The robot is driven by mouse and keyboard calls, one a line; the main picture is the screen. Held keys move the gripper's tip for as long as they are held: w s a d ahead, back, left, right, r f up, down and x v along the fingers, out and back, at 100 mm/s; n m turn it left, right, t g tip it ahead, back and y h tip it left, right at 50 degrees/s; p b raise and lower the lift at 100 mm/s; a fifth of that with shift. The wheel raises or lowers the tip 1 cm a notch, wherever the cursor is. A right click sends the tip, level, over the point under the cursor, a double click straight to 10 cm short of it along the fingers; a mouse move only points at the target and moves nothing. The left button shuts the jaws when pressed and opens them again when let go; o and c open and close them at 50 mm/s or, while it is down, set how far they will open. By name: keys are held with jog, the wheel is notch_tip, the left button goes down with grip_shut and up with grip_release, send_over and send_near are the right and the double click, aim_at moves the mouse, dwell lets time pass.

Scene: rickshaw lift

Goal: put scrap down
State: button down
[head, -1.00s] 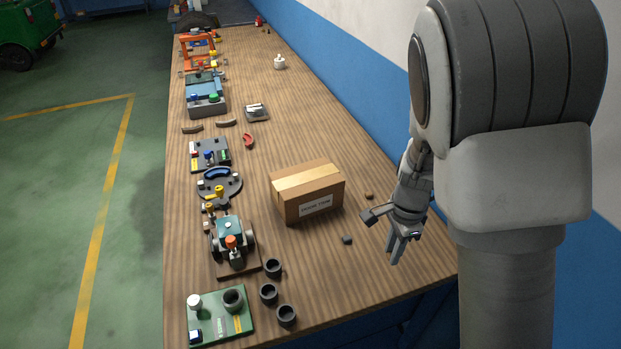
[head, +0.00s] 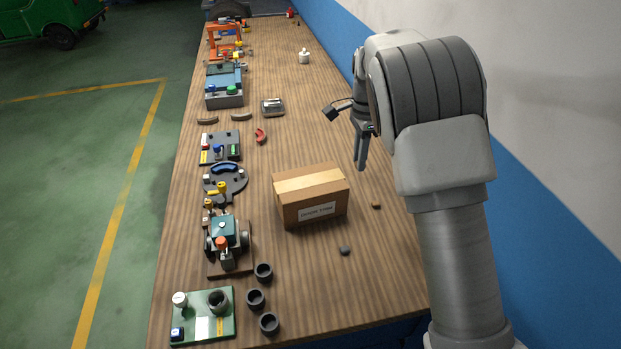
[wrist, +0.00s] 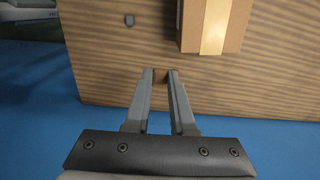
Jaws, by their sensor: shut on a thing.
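My gripper (head: 361,166) hangs over the table to the right of the carton in the head view, fingers pointing down. In the wrist view its fingers (wrist: 161,74) are shut with a narrow gap, and a small brown piece of scrap (wrist: 160,75) shows between the tips. In the head view the held piece cannot be made out. A small brown piece (head: 376,205) lies on the table right of the carton. A small grey piece (head: 345,250) lies in front of the carton and also shows in the wrist view (wrist: 128,20).
The closed cardboard carton (head: 310,206) stands mid-table. Dark cups (head: 256,299), a green board (head: 203,318) and several fixtures line the table's left side. A blue and white wall runs along the right.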

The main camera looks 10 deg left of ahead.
jog(key=p, duration=0.2)
send_over(315, 185)
notch_tip(315, 185, down, 7)
jog(key=shift+f+p, duration=0.4)
jog(key=shift+f, duration=1.6)
jog(key=shift+f, duration=0.1)
jog(key=c, duration=0.8)
grip_release()
jog(key=shift+o, duration=0.2)
